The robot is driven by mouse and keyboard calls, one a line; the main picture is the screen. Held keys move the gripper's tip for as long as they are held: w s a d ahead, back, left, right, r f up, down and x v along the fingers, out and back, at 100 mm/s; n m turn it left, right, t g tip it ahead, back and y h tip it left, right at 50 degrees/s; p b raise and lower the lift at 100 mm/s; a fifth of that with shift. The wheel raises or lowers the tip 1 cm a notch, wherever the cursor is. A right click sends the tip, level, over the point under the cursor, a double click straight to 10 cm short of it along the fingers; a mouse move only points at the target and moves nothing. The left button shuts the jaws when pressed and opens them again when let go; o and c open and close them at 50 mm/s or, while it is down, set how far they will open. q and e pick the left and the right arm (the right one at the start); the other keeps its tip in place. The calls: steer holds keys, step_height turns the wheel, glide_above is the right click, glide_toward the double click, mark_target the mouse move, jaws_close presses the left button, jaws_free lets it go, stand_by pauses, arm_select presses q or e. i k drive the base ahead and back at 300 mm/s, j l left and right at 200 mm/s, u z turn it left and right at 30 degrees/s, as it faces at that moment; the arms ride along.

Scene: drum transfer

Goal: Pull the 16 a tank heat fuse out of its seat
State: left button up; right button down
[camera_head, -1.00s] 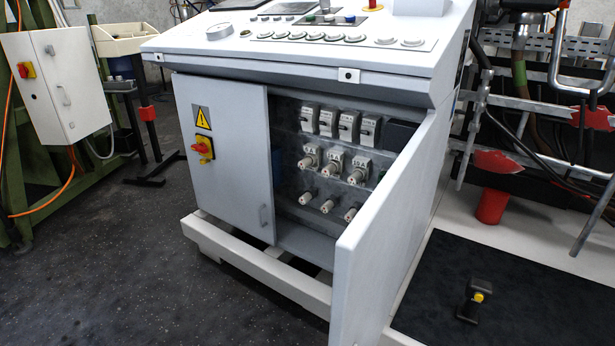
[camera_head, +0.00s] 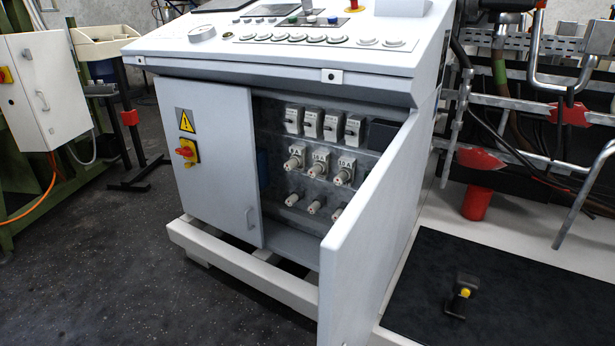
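In the head view a grey control cabinet (camera_head: 215,205) stands with its right door (camera_head: 370,220) swung open. Inside, a middle row holds three labelled fuse seats with pale round fuses. The middle one, labelled 16 A or similar, is the likely tank heat fuse (camera_head: 317,167); the small print is hard to read. Its neighbours are a left fuse (camera_head: 292,164) and a right fuse (camera_head: 342,177). All three sit in their seats. Neither of my grippers is in view.
Several breakers (camera_head: 322,125) line the row above, and three pale round plugs (camera_head: 314,207) the row below. The open door stands at the right of the opening. A black device with a yellow part (camera_head: 461,294) is on the dark mat (camera_head: 520,300).

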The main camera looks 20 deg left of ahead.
mark_target(316, 169)
steer(key=j+z, duration=0.35)
steer(key=j, duration=0.15)
steer(key=j+z, duration=0.3)
steer(key=j, duration=0.2)
steer(key=k+j+z, duration=0.15)
steer(key=j+z, duration=0.2)
steer(key=i+j+z, duration=0.2)
steer(key=j, duration=0.15)
steer(key=i+j+z, duration=0.25)
steer(key=k+j, duration=0.05)
steer(key=j, duration=0.05)
